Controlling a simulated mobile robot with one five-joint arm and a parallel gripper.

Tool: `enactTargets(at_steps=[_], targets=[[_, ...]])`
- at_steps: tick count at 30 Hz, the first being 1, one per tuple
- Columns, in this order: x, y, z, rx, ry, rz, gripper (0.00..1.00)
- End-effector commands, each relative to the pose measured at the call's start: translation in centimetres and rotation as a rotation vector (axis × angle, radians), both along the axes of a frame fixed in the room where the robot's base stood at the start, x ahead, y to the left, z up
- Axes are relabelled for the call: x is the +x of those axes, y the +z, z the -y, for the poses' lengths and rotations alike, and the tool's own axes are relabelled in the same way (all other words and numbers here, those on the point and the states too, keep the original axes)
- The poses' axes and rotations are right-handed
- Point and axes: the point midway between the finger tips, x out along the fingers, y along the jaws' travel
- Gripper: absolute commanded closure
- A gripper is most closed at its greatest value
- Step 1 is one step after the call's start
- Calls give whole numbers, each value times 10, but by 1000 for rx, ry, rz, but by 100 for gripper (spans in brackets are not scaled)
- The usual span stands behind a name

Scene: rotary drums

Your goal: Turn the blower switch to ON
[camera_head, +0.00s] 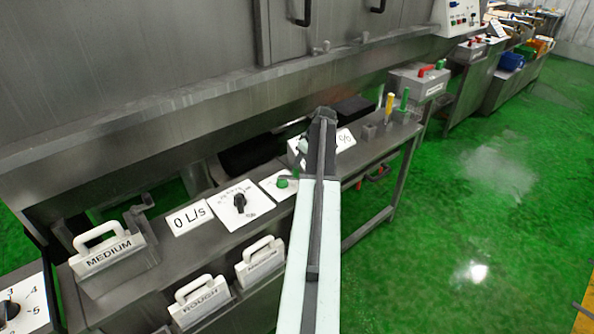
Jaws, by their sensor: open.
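A black rotary knob (240,203) sits on a white plate with small markings around it, on the grey metal bench. The lettering is too small to read, so I cannot tell whether it is the blower switch. A white "0 L/s" label (188,218) is just left of it. A green button or knob (282,183) on another white plate is to its right, partly behind my arm. My gripper (323,115) is the dark end of my arm, above the bench and right of these controls. It is open and holds nothing visible. My arm hides part of the panel beneath.
A numbered dial (8,309) is at lower left. Yellow (389,103) and green (404,99) upright handles stand farther right. Green floor (480,210) is open at right.

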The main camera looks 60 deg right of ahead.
Motion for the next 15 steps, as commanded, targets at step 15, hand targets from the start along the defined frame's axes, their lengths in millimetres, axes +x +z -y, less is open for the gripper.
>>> enactTargets(at_steps=[15], targets=[[27, -71, 4, 0, 0, -2, 54]])
